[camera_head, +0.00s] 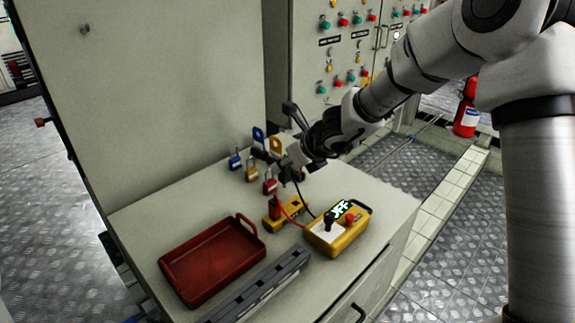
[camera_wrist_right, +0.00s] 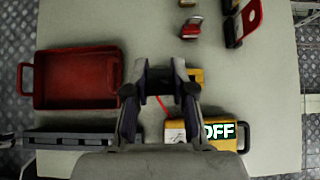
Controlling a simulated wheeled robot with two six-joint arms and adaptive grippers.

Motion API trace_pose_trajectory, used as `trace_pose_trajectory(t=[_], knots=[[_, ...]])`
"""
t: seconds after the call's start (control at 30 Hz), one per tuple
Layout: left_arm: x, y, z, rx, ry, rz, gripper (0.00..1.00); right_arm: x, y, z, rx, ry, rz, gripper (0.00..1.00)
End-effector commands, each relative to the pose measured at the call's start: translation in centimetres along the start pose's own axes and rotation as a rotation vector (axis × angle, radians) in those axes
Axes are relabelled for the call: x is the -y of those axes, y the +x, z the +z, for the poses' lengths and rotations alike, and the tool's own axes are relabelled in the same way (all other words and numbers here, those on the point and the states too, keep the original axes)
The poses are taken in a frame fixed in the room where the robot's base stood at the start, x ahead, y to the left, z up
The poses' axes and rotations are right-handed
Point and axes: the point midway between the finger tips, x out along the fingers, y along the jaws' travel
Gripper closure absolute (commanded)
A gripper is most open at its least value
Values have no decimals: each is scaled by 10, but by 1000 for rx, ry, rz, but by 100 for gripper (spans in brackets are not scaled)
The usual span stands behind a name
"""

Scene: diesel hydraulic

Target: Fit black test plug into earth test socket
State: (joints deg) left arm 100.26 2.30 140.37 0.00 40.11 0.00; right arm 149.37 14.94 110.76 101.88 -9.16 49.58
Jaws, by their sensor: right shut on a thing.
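My right gripper (camera_head: 284,168) is above the far part of the bench and shut on the black test plug, which its fingers mostly hide. A dark lead runs from the gripper down to the yellow tester (camera_head: 325,240), whose lit display reads OFF in the wrist view (camera_wrist_right: 222,131). A yellow socket block (camera_head: 291,215) lies left of the tester, below the gripper. A red plug (camera_head: 275,207) stands at its left end, with a red lead to the tester. My left gripper is out of view.
An empty red tray (camera_head: 250,226) and a long grey rail (camera_head: 262,282) lie on the bench at the left and front. Blue (camera_head: 235,161), yellow (camera_head: 251,173) and red (camera_head: 270,184) padlocks stand near the gripper. A cabinet with switches (camera_head: 345,45) is behind.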

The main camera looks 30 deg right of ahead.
Motion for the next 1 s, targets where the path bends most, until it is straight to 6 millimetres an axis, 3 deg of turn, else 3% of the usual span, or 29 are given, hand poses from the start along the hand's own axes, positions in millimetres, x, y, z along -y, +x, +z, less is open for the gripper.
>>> trace_pose_trajectory(t=[0.27,0.5,1.0], knots=[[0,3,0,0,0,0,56,-3,0,-1,1,-1,0,100],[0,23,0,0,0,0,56,-23,-2,-9,1,-3,-1,100],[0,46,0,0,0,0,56,-64,-13,-20,0,0,-1,100]])
